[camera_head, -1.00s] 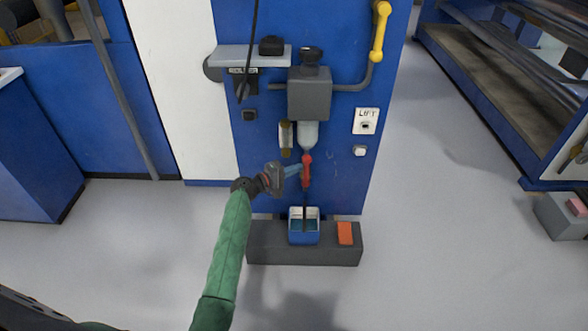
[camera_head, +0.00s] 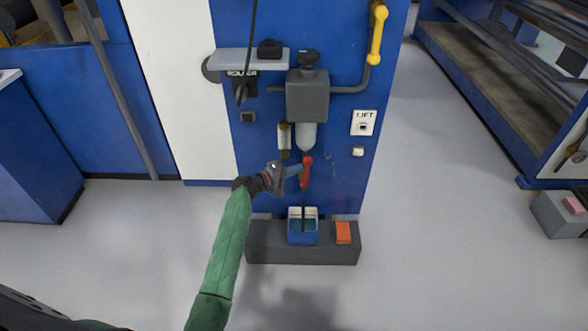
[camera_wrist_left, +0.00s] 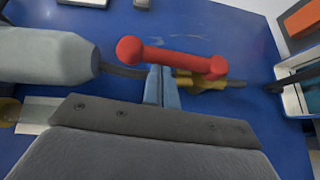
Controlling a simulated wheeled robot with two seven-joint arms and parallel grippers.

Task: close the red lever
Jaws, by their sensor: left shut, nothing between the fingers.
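The red lever (camera_head: 306,172) is a short bar with rounded ends below the grey filter bowl on the blue panel. In the head view it stands roughly upright, in line with the pipe. The left wrist view shows the red lever (camera_wrist_left: 172,58) across the fingertips, over a brass valve body (camera_wrist_left: 200,82). My left gripper (camera_head: 299,171) comes from the left, with its fingers shut and empty. In the left wrist view its fingertips (camera_wrist_left: 162,84) are at or just beside the lever's middle; I cannot tell whether they touch. My right gripper is not in view.
A grey box and bowl (camera_head: 307,95) hang above the lever. A blue-white container (camera_head: 303,236) stands below on a dark block (camera_head: 270,244), beside an orange piece (camera_head: 343,232). A yellow lever (camera_head: 377,35) is at upper right.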

